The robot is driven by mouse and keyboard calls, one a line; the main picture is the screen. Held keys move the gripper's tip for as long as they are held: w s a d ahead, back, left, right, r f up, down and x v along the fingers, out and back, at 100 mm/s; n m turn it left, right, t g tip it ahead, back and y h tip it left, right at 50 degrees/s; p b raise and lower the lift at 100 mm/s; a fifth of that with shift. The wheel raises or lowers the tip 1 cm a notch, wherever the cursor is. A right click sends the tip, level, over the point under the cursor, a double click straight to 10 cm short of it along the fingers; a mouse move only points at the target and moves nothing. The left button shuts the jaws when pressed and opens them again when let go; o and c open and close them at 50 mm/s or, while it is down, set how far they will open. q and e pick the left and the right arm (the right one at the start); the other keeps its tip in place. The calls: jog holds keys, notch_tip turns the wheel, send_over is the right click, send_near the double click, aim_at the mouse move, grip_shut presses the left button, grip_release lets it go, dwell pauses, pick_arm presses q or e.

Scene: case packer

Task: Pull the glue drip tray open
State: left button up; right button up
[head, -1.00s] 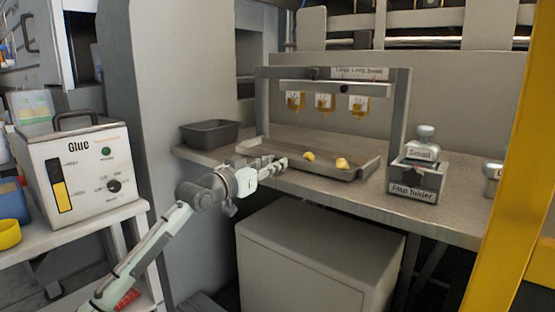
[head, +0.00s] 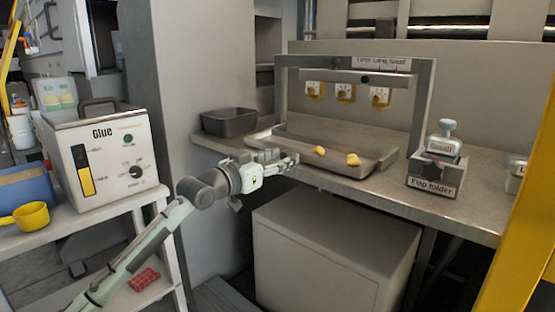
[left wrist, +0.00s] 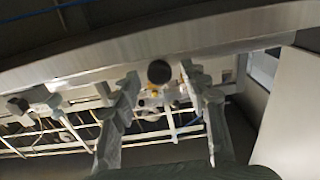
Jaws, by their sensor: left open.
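The glue drip tray (head: 378,165) is a shallow grey metal tray on the counter under the glue nozzles. Two yellow blobs (head: 353,159) lie in it. My left gripper (head: 291,160) is at the front side of the tray, left of the blobs, and hides part of its front edge. The gripper's two fingers (left wrist: 160,92) are apart in the left wrist view. A dark round shape (left wrist: 159,72) shows between them; I cannot tell whether the fingers touch anything. My right gripper is not in view.
A metal frame (head: 425,110) with yellow nozzles (head: 346,93) stands over the tray. A dark bin (head: 230,122) is left on the counter (head: 460,215), a flap folder (head: 436,175) right. A grey cabinet (head: 325,260) stands below. The Glue unit (head: 105,160) is at left.

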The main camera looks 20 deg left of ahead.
pick_arm(q)
jog(key=v, duration=1.2)
jog(key=s+f+n+g+y, duration=0.1)
jog(key=s+f+g+y, duration=0.2)
jog(key=f, duration=1.2)
jog(key=s+f+n+g+y, duration=0.1)
jog(key=s+f+g+y, duration=0.2)
jog(key=f, duration=1.1)
jog(key=s+d+f+g+y, duration=0.1)
jog(key=s+f+g, duration=0.6)
jog(key=s+f, duration=1.4)
jog(key=shift+s+d+g+y, duration=0.35)
jog(key=shift+s+d, duration=0.3)
jog(key=shift+s, duration=0.3)
